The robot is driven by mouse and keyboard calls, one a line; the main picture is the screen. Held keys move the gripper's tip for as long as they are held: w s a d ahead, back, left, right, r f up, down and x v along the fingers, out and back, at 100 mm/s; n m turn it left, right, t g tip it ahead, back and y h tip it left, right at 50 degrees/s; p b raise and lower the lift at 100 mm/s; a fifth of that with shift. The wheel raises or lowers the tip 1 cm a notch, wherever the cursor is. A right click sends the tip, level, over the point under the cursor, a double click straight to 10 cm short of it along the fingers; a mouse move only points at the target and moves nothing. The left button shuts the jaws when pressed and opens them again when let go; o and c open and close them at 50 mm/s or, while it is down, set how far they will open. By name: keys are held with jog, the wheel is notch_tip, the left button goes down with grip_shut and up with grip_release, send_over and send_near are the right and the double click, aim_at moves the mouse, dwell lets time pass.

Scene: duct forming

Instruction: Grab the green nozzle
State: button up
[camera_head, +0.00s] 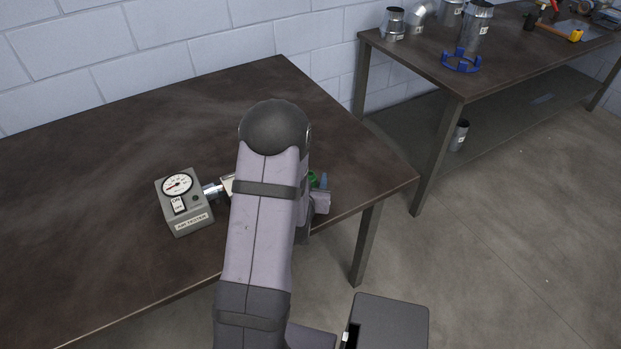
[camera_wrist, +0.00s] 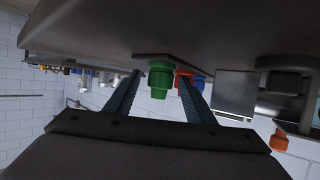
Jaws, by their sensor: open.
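The green nozzle (camera_wrist: 160,80) shows in the wrist view between the two fingers of my open gripper (camera_wrist: 160,76). The view looks upside down, with the tabletop (camera_wrist: 110,30) along the top. The fingers stand on either side of the nozzle with gaps visible, and I cannot tell how deep it sits between them. In the head view, only a sliver of green (camera_head: 312,180) shows at the right of my arm, which hides most of the gripper and the nozzle.
A red part (camera_wrist: 184,74) and a blue part (camera_wrist: 199,81) are close beside the green nozzle. An orange part (camera_wrist: 279,141) is farther right. A grey tester with a gauge (camera_head: 185,205) stands on the table left of my arm. A second table (camera_head: 430,62) holds metal duct pieces.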

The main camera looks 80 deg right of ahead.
jog(key=shift+d, duration=0.15)
jog(key=c, duration=1.1)
jog(key=shift+r, duration=0.1)
jog(key=shift+w+r+b, duration=0.1)
jog(key=shift+r+b, duration=0.2)
jog(key=shift+r, duration=4.55)
